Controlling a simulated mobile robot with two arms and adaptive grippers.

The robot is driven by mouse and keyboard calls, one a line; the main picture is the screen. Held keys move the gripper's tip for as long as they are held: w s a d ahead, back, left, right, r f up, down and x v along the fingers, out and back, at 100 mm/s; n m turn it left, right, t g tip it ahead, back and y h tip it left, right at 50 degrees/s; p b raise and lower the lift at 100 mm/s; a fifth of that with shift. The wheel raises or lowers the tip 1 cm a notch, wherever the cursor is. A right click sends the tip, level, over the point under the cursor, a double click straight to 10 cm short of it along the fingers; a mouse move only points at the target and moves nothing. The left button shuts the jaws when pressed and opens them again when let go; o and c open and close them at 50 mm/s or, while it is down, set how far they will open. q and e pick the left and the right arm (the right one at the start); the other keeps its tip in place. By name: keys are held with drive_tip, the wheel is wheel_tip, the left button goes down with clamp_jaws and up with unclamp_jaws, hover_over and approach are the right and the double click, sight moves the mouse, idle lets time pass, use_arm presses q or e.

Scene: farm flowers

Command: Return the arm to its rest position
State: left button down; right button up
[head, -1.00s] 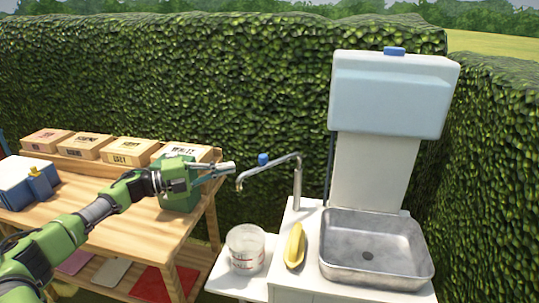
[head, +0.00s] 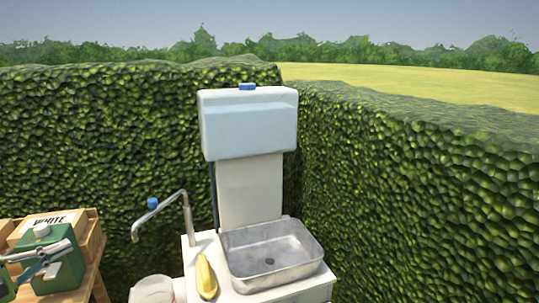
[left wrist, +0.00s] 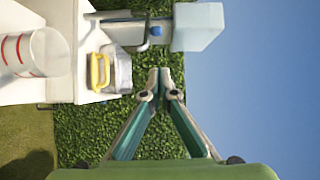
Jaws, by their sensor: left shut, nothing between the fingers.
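My left gripper (head: 64,248) is at the lower left of the head view, in front of a green canister with a grey cap (head: 62,274). In the left wrist view its two grey and teal fingers (left wrist: 165,72) come together at the tips with nothing between them. Most of my left arm is outside the head view. My right gripper is not in view.
A washstand has a metal sink (head: 270,252), a tap (head: 186,205) and a pale blue tank (head: 250,125). A yellow object (head: 206,277) lies left of the sink. A clear measuring cup (head: 152,290) stands nearby. A box marked WHITE (head: 48,222) sits at left. Hedges close in behind.

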use_arm(q)
drive_tip(key=s+d+f+n+y, duration=0.1)
drive_tip(key=d+f+n+y, duration=0.5)
drive_tip(key=f, duration=0.5)
drive_tip(key=s+d+f+n+y, duration=0.2)
drive_tip(key=d+f+n+y, duration=0.2)
drive_tip(key=d+f+n, duration=0.6)
drive_tip(key=s+d+f+n+g, duration=0.2)
drive_tip(key=s+d+f+g, duration=0.15)
drive_tip(key=s, duration=0.65)
drive_tip(key=s+d+f+n+g, duration=0.25)
drive_tip(key=s+d+g, duration=0.2)
drive_tip(key=s, duration=0.45)
drive_tip(key=s+d+f+n+g, duration=0.25)
drive_tip(key=s+d, duration=0.25)
drive_tip(key=s, duration=0.5)
wheel_tip(320, 180, down, 24)
drive_tip(key=s+g, duration=0.1)
drive_tip(key=g, duration=0.1)
drive_tip(key=s+a+f+g, duration=0.1)
drive_tip(key=s+a+f, duration=0.2)
drive_tip(key=s+f, duration=1.5)
drive_tip(key=shift+a+m+y, duration=0.15)
drive_tip(key=shift+m+y, duration=0.15)
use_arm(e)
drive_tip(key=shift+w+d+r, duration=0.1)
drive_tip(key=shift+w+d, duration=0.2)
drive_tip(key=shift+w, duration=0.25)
